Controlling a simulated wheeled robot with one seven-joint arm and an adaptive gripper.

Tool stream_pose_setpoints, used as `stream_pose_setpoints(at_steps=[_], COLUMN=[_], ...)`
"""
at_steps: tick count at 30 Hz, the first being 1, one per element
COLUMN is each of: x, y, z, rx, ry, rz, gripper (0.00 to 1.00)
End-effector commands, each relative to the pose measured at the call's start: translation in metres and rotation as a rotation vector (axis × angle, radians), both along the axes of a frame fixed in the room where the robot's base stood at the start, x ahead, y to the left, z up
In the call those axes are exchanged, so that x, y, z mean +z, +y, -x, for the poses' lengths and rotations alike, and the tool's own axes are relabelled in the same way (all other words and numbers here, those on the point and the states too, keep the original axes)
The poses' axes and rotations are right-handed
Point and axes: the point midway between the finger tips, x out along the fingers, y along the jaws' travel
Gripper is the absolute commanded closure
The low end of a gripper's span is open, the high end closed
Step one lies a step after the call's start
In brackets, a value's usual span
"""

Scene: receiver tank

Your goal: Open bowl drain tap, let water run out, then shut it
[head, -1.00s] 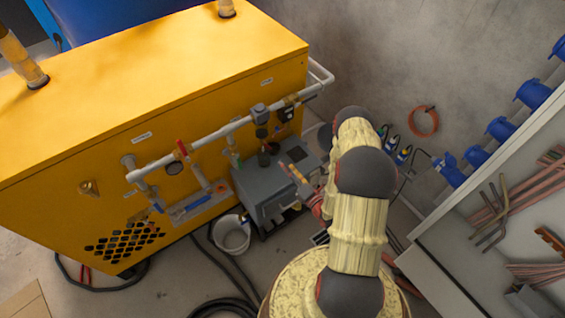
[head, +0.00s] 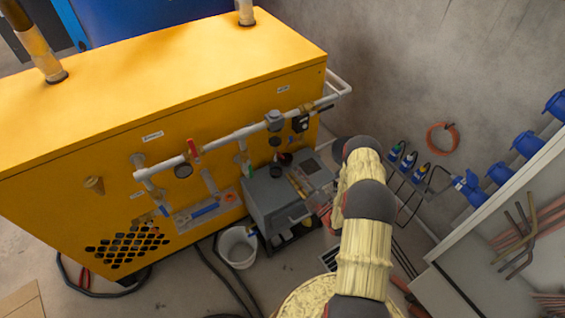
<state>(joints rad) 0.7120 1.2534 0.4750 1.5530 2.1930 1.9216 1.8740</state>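A white pipe (head: 235,137) runs along the yellow cabinet (head: 110,150) with several fittings on it. A red lever handle (head: 193,152) and a blue lever handle (head: 205,210) show on the pipework. A grey fitting (head: 274,121) on the pipe has dark round parts below it; I cannot tell which part is the bowl's drain tap. My gripper (head: 322,207) is partly hidden behind my arm, at the right side of the grey box, apart from the red and blue handles. Its fingers are too small and covered to read. No running water is visible.
A white bucket (head: 238,247) stands on the floor below the pipework, beside the grey box (head: 275,205). Dark hoses (head: 222,275) lie on the floor nearby. An orange coil (head: 442,138) hangs on the wall.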

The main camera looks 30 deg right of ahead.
Motion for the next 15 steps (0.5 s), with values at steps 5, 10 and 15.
stream_pose_setpoints(at_steps=[5,10,15], x=[0.018,0.021,0.023], y=[-0.001,0.0,0.001], z=[-0.004,-0.002,-0.008], rx=[0.132,0.198,0.217], ry=[0.015,0.045,0.056], rz=[-0.328,-0.519,-0.568], gripper=[0.74,0.74,0.74])
